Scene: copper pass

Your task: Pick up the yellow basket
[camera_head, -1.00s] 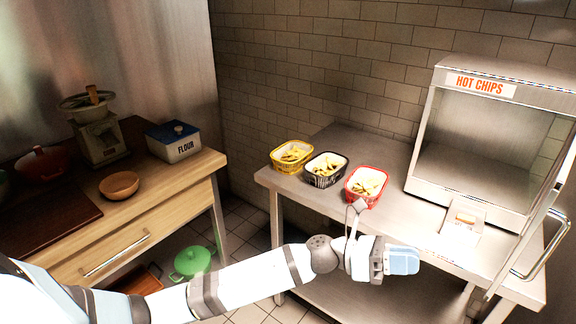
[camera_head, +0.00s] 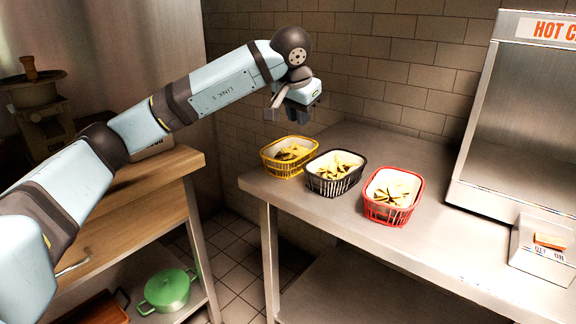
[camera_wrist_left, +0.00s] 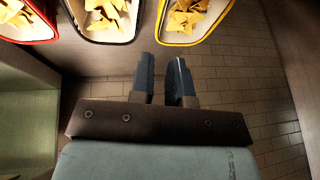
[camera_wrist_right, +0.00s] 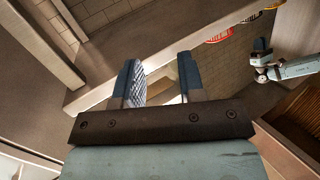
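The yellow basket (camera_head: 282,169) holds chips and stands at the left end of the steel counter's basket row. It also shows at the top of the left wrist view (camera_wrist_left: 182,44). My left gripper (camera_head: 286,116) is above and slightly behind the yellow basket, apart from it. Its fingers (camera_wrist_left: 163,62) are parted with nothing between them. My right gripper (camera_wrist_right: 158,68) is out of the head view. In the right wrist view its fingers are wide apart and empty, and the baskets show far off at the top.
A black basket (camera_head: 331,184) stands close to the right of the yellow one, then a red basket (camera_head: 388,213). The steel counter (camera_head: 450,245) is clear in front. A hot chips cabinet (camera_head: 478,150) stands at right. A tiled wall (camera_head: 385,70) rises behind.

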